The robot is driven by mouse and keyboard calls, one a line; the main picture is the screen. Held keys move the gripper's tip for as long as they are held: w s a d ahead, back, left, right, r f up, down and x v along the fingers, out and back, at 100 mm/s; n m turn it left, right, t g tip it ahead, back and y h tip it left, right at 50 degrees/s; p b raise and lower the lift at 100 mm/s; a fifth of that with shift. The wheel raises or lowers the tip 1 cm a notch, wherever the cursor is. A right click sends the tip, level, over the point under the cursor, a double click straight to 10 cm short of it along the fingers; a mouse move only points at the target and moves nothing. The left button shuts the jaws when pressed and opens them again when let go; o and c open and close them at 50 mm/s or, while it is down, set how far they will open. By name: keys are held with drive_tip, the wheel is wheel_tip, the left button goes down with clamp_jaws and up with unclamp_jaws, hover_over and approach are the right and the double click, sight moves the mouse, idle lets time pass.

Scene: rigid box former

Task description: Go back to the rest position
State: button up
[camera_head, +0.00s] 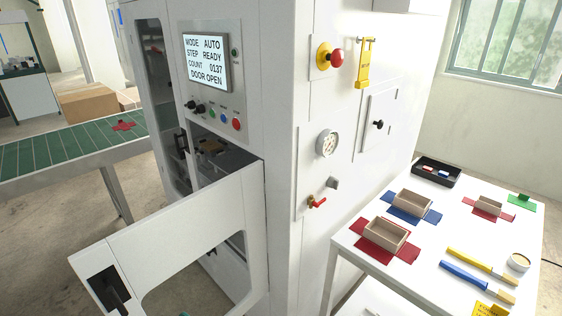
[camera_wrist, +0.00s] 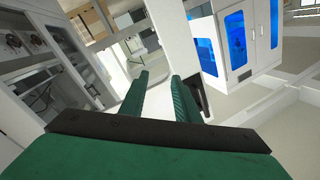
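My gripper (camera_wrist: 160,76) shows in the wrist view with its two green fingers apart and nothing between them. It is beside a pale panel with a dark fitting, just right of the right finger. My gripper cannot be made out in the head view. The box former (camera_head: 282,120) is a tall white machine, and its screen (camera_head: 207,62) reads MODE AUTO, STEP READY, COUNT 0137, DOOR OPEN. Its white door (camera_head: 150,232) stands swung open, with a black handle (camera_head: 110,288) near its lower left corner.
A green conveyor (camera_head: 60,150) carrying a flat red blank (camera_head: 124,126) stands at left, with a cardboard box (camera_head: 90,102) behind it. At right, a white table (camera_head: 425,258) holds a black tray (camera_head: 437,172), several boxes on coloured blanks, and tools. The open door juts out in front.

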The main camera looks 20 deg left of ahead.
drive_tip(key=d+f+m+t+h, duration=1.05)
drive_tip(key=d+f, duration=0.55)
drive_tip(key=d, duration=0.3)
drive_tip(key=s+d+r+t+h, duration=0.2)
drive_tip(key=s+d+r+h, duration=0.2)
drive_tip(key=s+d, duration=1)
drive_tip(key=h, duration=0.3)
drive_tip(key=shift+s+d+r+h, duration=0.15)
drive_tip(key=shift+s+d+h, duration=0.1)
drive_tip(key=shift+s+h, duration=0.1)
drive_tip(key=shift+a+n, duration=0.15)
drive_tip(key=shift+n, duration=0.2)
